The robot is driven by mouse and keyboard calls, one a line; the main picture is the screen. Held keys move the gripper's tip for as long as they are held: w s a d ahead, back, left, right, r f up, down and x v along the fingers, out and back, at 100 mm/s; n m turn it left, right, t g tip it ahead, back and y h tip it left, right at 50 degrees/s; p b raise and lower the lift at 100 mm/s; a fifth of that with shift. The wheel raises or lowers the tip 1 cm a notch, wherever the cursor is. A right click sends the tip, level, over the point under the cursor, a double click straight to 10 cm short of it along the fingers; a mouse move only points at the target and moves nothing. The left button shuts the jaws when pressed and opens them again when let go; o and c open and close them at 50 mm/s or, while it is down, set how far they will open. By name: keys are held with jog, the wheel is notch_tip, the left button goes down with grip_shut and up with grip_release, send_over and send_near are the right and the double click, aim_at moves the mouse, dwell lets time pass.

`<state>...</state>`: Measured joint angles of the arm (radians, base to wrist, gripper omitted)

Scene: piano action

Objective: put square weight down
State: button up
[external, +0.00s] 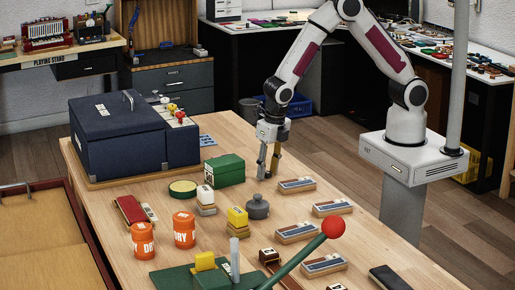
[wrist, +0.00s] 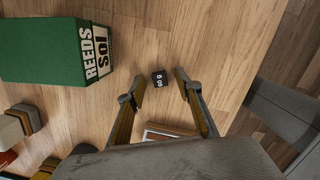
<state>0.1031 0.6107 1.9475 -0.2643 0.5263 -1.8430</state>
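A green reeds box (external: 224,170), also in the wrist view (wrist: 45,52), stands left of my gripper. A grey round weight (external: 257,207) and wooden-edged blocks (external: 297,185) stand nearer the camera. A large dark blue case (external: 117,138) is at the left. Bare table lies around the weight.

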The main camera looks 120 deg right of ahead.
aim_at(268, 172)
grip_shut()
jog(key=shift+r, duration=0.1)
notch_tip(268, 172, up, 10)
dwell(1.0)
dwell(0.3)
